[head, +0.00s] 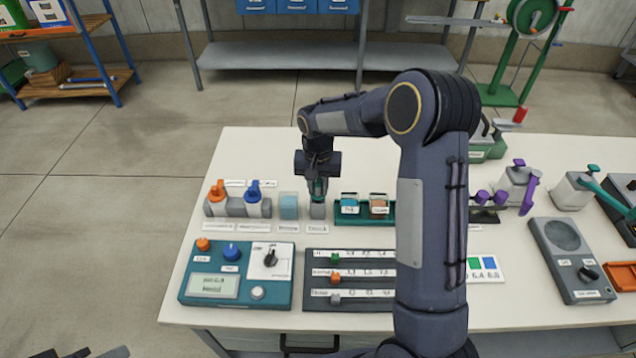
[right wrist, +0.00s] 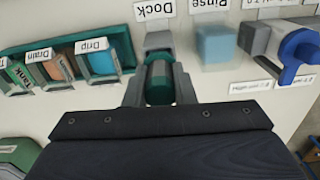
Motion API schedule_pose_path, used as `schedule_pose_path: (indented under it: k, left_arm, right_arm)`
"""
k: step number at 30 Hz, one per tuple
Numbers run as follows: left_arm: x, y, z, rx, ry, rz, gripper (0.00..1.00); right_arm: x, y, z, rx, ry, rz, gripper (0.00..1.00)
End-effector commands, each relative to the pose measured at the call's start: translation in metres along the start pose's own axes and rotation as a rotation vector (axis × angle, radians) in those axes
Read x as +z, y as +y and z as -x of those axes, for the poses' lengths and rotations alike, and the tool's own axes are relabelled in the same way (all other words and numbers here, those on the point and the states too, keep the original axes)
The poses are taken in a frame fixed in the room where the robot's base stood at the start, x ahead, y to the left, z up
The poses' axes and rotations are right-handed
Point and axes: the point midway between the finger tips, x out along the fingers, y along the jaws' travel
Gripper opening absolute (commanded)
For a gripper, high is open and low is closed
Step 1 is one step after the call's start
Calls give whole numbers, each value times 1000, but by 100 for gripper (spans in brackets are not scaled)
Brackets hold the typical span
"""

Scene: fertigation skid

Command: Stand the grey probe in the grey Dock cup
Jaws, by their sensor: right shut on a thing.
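A light-blue Rinse block (head: 289,206) stands close left of the cup. A green tray (head: 350,217) with Drip and Drain pieces stands close right. A teal control box (head: 238,275) and dark slider panel (head: 350,262) lie in front.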

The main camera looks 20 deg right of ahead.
Motion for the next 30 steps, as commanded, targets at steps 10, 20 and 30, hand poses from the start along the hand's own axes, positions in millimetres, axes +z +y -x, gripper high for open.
schedule_pose_path:
  k: [10, 20, 30]
  left_arm:
    - [3, -2, -5, 0, 0, 0, 36]
    - [3, -2, -5, 0, 0, 0, 36]
    - [1, -1, -2, 0, 0, 0, 36]
  right_arm:
    - [0, 0, -9, -1, 1, 0, 0]
    - [0, 0, -8, -1, 1, 0, 49]
    - [0, 0, -4, 0, 0, 0, 49]
